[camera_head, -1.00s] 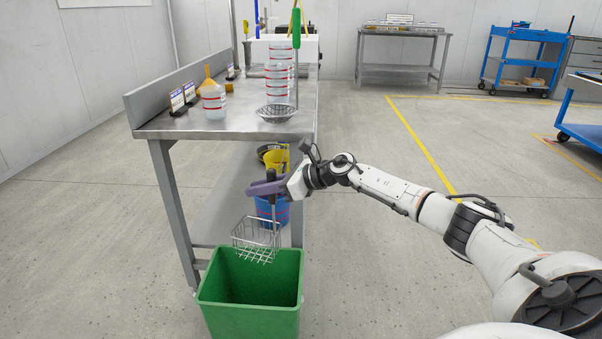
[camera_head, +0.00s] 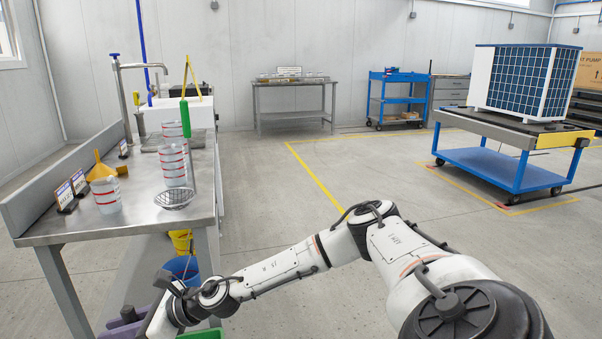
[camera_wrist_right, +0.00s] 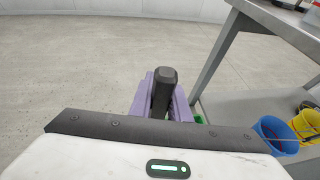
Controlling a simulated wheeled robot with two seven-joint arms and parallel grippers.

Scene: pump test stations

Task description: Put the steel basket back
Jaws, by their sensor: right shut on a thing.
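My right gripper (camera_head: 122,326) shows at the bottom left of the head view, low in front of the steel table. In the right wrist view its purple fingers (camera_wrist_right: 165,98) are shut on the upright black handle of the steel basket (camera_wrist_right: 164,84). The wire part of the basket is out of view now; one second ago it hung below the fingers over the green bin. Only a sliver of the green bin (camera_head: 205,334) shows beside my wrist. My left gripper is not in view.
The steel table (camera_head: 140,216) carries clear beakers (camera_head: 173,164), a yellow funnel (camera_head: 99,169) and a strainer (camera_head: 174,199) with a green handle. A blue bucket (camera_head: 181,268) and a yellow bucket (camera_head: 181,241) stand beneath. Open floor lies right; a blue cart (camera_head: 500,167) stands beyond.

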